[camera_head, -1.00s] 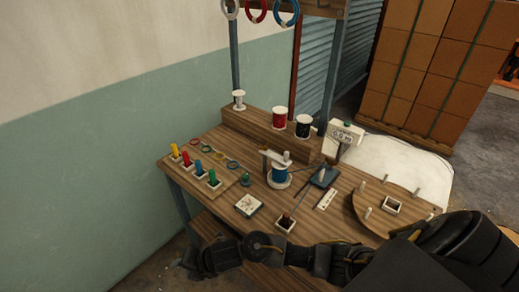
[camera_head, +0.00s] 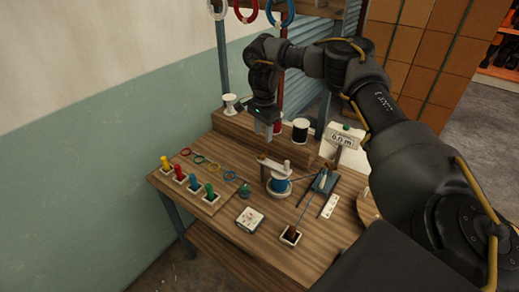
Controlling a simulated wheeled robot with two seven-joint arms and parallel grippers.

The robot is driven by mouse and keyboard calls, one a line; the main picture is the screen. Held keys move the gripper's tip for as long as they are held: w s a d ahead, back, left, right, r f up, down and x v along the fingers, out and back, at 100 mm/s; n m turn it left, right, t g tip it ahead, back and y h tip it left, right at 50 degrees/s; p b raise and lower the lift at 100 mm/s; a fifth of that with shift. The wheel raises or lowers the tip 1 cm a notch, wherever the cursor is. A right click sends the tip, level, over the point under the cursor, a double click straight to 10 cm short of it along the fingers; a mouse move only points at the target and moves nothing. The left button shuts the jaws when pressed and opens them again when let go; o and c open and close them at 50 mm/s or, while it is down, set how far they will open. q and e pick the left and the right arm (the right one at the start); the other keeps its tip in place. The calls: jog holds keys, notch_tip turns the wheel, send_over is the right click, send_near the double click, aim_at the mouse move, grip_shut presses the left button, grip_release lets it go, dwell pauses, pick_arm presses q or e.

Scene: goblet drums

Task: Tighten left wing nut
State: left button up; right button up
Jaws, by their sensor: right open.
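I cannot make out a wing nut in this view; any is too small or hidden. My right gripper (camera_head: 267,131) points down over the back of the bench, in front of the raised wooden shelf, open with nothing seen between its fingers. Below it stands a blue spool (camera_head: 279,186) with a wooden arm and a white knob on top. To its right is a dark teal block (camera_head: 323,183) with a pale upright peg. My left gripper is not in view.
A white spool (camera_head: 230,104) and black spool (camera_head: 300,130) stand behind. A "6.0 m" display (camera_head: 341,139) is at right.

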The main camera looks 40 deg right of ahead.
aim_at(263, 156)
jog(key=f, duration=0.5)
jog(key=f+p, duration=0.1)
jog(key=f, duration=0.4)
jog(key=shift+w+d, duration=0.1)
jog(key=shift+d, duration=0.1)
jog(key=shift+c, duration=0.3)
grip_shut()
